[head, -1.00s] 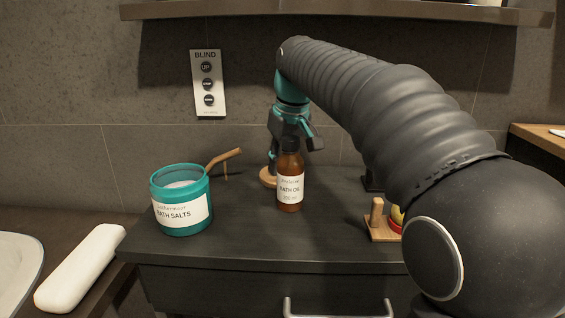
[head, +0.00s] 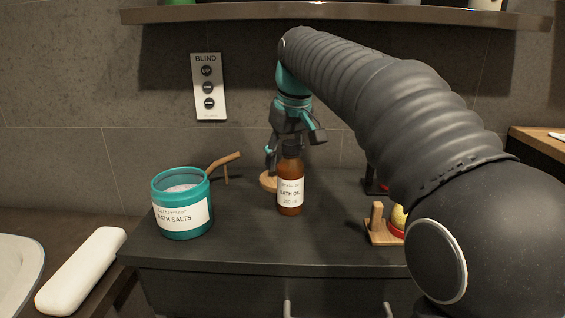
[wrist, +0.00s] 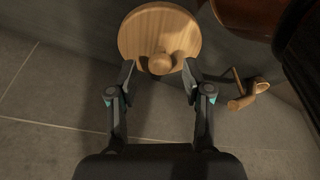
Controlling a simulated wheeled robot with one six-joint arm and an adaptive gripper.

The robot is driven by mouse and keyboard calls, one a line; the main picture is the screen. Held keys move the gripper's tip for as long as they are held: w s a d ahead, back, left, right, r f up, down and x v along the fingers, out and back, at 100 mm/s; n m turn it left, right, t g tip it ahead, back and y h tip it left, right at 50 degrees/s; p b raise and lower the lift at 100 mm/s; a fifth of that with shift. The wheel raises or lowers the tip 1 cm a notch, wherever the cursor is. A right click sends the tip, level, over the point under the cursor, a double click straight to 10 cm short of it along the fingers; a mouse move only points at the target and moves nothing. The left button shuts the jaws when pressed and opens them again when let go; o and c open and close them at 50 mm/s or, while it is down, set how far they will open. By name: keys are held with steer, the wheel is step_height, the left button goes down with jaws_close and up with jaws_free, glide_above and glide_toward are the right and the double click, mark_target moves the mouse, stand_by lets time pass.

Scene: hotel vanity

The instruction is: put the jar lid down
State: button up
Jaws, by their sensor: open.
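The jar lid is a round wooden disc with a knob (wrist: 152,20). In the head view my gripper (head: 279,156) hangs above the lid, one finger partly hidden by the bottle. The teal bath salts jar (head: 181,205) stands open to the left, white salts showing inside.
A wooden scoop (head: 223,160) is behind the jar; it also shows in the wrist view (wrist: 243,98). A small wooden stand (head: 378,230) with a peg is at right. The wall with a blind switch panel (head: 208,88) is close behind. The front middle of the top is clear.

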steer(key=p+v, duration=0.2)
steer(key=v, duration=0.8)
